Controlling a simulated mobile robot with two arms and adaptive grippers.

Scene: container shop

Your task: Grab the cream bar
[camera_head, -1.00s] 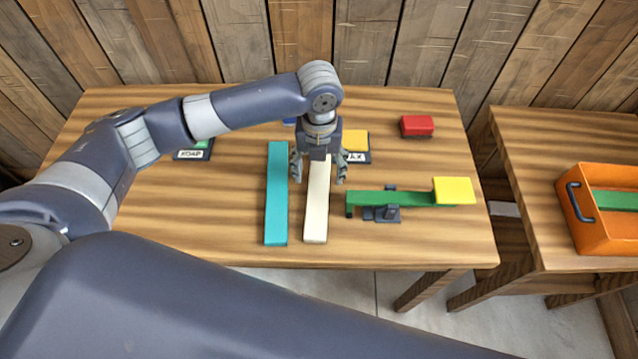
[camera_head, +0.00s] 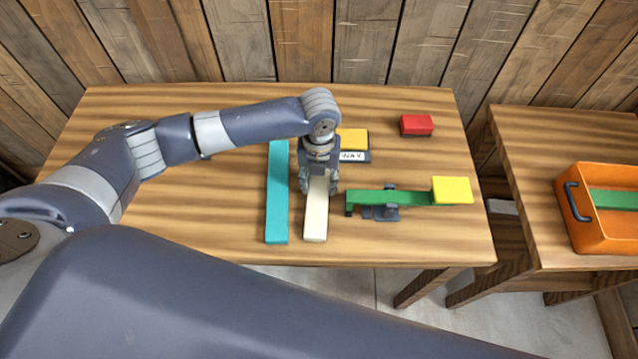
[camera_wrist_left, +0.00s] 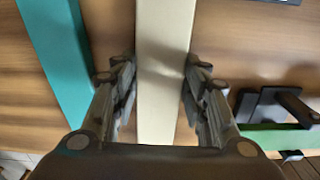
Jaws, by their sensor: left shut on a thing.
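The cream bar (camera_head: 316,218) lies lengthwise on the wooden table, and its far part is hidden under my gripper. My left gripper (camera_head: 319,187) is over the bar and shut on it, one finger on each long side. In the left wrist view the cream bar (camera_wrist_left: 165,60) runs between the two fingers of my left gripper (camera_wrist_left: 160,85). The bar looks flat on the table; I cannot tell any lift. My right gripper is not in view.
A teal bar (camera_head: 277,200) lies close on the left, parallel. A green beam (camera_head: 410,198) on a dark stand, carrying a yellow block (camera_head: 452,190), is close on the right. A red block (camera_head: 416,124) is farther back. An orange crate (camera_head: 605,232) stands on the right table.

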